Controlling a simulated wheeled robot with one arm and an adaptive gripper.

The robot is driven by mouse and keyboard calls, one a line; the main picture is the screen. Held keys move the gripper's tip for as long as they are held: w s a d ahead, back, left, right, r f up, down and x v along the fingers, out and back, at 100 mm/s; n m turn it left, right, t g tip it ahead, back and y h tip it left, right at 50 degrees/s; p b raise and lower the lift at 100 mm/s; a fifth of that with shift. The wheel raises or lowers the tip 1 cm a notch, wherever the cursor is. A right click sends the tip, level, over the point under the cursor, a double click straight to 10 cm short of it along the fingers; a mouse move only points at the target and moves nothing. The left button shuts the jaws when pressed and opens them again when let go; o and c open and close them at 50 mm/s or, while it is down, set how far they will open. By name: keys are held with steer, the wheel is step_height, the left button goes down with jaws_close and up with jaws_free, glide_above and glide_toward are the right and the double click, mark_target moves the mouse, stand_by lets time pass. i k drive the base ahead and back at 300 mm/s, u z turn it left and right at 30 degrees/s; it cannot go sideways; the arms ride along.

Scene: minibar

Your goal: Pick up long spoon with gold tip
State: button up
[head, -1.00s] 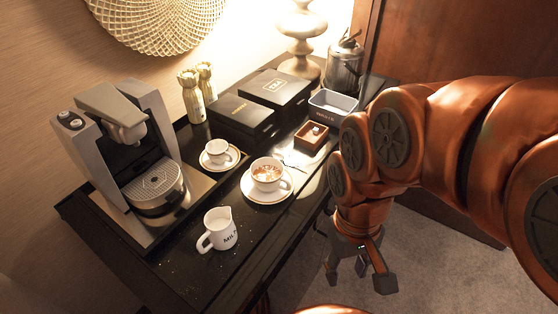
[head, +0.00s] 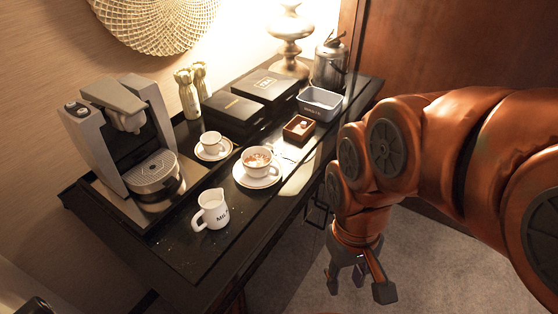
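I cannot clearly make out a long spoon with a gold tip. Thin light shapes (head: 286,155) lie on the dark counter just behind the larger cup, too small to identify. The larger white cup (head: 258,160) with a brown drink stands on a saucer (head: 246,182). My gripper (head: 359,284) hangs at the lower right, off the counter's front edge and over the carpet. Its fingers are spread apart with nothing between them.
On the counter (head: 205,262) stand a coffee machine (head: 150,172), a milk jug (head: 212,210), a small cup (head: 211,142), black boxes (head: 233,113), a brown box (head: 299,129), a grey tray (head: 320,103), a kettle (head: 329,62) and a lamp (head: 290,28). Carpet is clear in front.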

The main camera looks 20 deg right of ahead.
mark_target(270, 148)
steer(key=u, duration=0.45)
steer(key=k, duration=0.15)
steer(key=z, duration=1.1)
steer(key=i, duration=0.55)
steer(key=u, duration=1.65)
